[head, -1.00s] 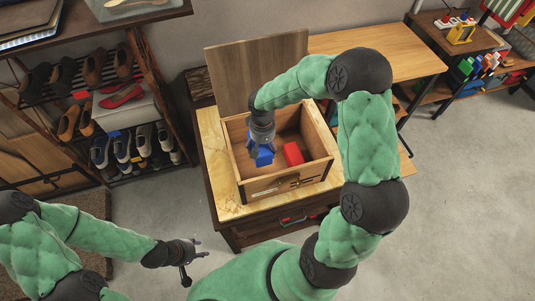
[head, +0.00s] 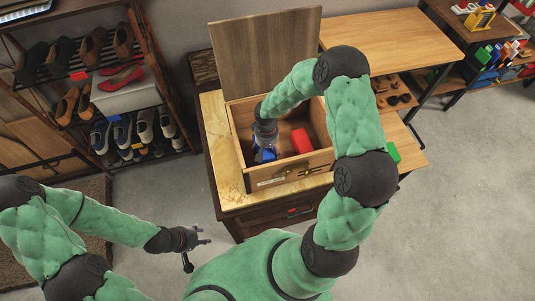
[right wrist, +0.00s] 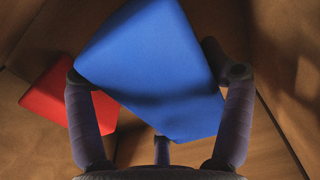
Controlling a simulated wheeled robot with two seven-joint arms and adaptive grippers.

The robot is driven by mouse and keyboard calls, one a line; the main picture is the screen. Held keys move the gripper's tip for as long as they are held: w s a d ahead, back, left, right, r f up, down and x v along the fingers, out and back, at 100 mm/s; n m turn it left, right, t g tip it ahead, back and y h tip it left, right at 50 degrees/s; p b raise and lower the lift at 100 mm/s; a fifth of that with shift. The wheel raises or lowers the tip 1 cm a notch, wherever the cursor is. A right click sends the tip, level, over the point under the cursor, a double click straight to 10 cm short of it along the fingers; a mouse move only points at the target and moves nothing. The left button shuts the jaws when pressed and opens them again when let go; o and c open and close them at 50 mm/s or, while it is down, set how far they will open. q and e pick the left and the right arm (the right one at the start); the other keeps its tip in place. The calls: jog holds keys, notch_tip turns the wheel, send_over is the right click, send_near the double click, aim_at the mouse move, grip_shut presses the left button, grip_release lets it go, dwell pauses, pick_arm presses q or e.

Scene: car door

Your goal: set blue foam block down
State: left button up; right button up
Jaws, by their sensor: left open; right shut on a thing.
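The blue foam block (head: 264,155) is inside the open wooden box (head: 282,172), near its left side. My right gripper (head: 265,145) reaches down into the box from above and is shut on the block. In the right wrist view the blue block (right wrist: 155,65) sits between the fingers of my right gripper (right wrist: 157,85), tilted in the picture. Whether the block touches the box floor is hard to tell. My left gripper (head: 203,238) is open and empty, low in front of the cabinet.
A red block (head: 301,142) lies in the box to the right of the blue one; it also shows in the right wrist view (right wrist: 58,97). The box's lid (head: 265,55) stands open at the back. A shoe rack (head: 100,95) stands at the left.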

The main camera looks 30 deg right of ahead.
jog(key=shift+f+b, duration=0.45)
jog(key=shift+f, duration=1.4)
jog(key=shift+f, duration=0.2)
jog(key=o, duration=1)
jog(key=shift+r, duration=0.1)
jog(key=shift+o, duration=0.2)
jog(key=shift+r, duration=0.25)
notch_tip(320, 180, up, 12)
jog(key=p, duration=0.2)
jog(key=shift+f+p, duration=0.1)
jog(key=shift+p, duration=0.3)
